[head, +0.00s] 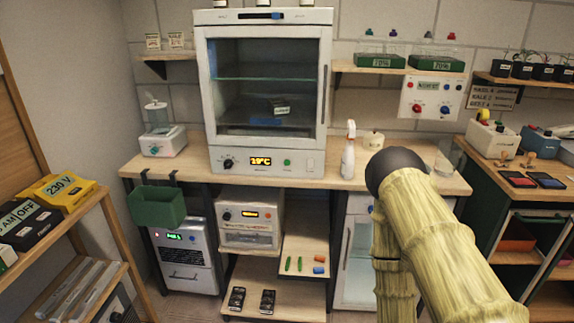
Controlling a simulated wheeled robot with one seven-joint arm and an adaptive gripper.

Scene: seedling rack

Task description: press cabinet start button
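The white cabinet (213,95) with a glass door stands at the back of the wooden bench. Its lower panel has a dark knob (228,163), a lit display (261,161) reading about 19°C, a round green button (287,162) and a small pale round part (310,163) to the right. I see no label on the panel marking a start button. The door looks shut; a small labelled item (282,110) and a blue item show inside. My arm rises at the right, with its dark rounded joint in front of the bench. My gripper is not visible, and nothing covers the panel.
A white spray bottle (348,150) and a pale jar (373,141) stand right of the cabinet. A humidifier-like device (162,132) stands left. A wall control box (432,96) has red and blue buttons. The bench (190,168) has a clear strip before the cabinet. A green bin (157,207) hangs at its front.

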